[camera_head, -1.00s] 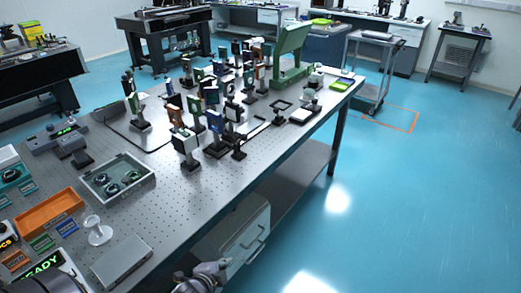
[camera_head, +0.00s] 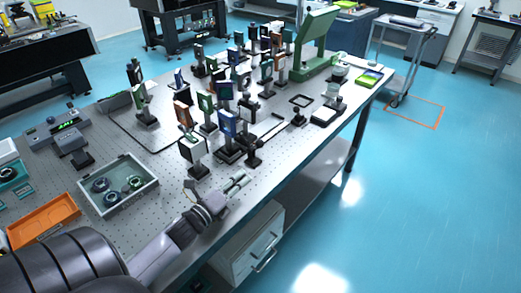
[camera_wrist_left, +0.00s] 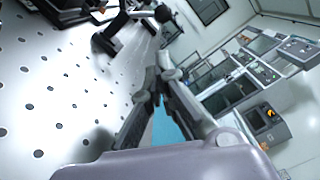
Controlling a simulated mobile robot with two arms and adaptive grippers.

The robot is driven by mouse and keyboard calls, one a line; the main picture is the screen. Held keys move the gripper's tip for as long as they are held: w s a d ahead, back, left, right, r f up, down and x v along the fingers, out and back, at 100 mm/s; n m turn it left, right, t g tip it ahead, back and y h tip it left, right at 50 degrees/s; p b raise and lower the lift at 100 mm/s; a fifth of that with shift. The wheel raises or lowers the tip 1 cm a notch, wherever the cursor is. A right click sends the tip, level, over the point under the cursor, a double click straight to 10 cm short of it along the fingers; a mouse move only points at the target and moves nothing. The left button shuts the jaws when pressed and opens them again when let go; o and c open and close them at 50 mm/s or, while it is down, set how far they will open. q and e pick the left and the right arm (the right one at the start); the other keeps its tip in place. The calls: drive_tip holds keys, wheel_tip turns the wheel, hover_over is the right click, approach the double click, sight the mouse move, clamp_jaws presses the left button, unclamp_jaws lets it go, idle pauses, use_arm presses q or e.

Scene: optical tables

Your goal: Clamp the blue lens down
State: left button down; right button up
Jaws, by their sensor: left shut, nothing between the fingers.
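A blue-framed optic (camera_head: 228,124) stands upright on a black post and base, near the front edge of the crowded group of mounts. Another blue-framed optic (camera_head: 224,90) stands behind it; I cannot tell which is the blue lens. A short black post on a base (camera_head: 254,152) stands right of the front one. My left gripper (camera_head: 242,180) is shut and empty, low near the table's front edge, in front of these mounts and apart from them. Its fingers also show in the left wrist view (camera_wrist_left: 160,82). My right gripper is not in view.
The perforated optical table (camera_head: 165,205) has a grey tray (camera_head: 118,185) with round parts and an orange tray (camera_head: 42,220) at left. A white-faced mount (camera_head: 192,148) stands left of the blue optic. In the wrist view, a dark base (camera_wrist_left: 112,38) stands at the top.

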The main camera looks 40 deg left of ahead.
use_arm(q)
drive_tip(key=shift+w+a, duration=0.2)
drive_tip(key=shift+w, duration=0.15)
drive_tip(key=shift+w+d+r, duration=0.15)
drive_tip(key=shift+w+r, duration=0.1)
drive_tip(key=w, duration=0.2)
drive_tip(key=w+p, duration=0.1)
drive_tip(key=shift+w+d+r, duration=0.3)
drive_tip(key=shift+d+r, duration=0.05)
drive_tip(key=shift+r, duration=0.05)
drive_tip(key=w, duration=0.4)
drive_tip(key=shift+a+f+p, duration=0.1)
drive_tip(key=shift+f+p, duration=0.15)
drive_tip(key=shift+p, duration=0.1)
drive_tip(key=shift+w, duration=0.45)
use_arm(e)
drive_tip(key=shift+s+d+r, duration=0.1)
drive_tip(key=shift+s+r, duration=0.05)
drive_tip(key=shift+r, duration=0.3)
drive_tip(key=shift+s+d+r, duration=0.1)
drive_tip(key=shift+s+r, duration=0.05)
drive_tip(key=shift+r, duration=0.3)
use_arm(q)
drive_tip(key=shift+r, duration=0.1)
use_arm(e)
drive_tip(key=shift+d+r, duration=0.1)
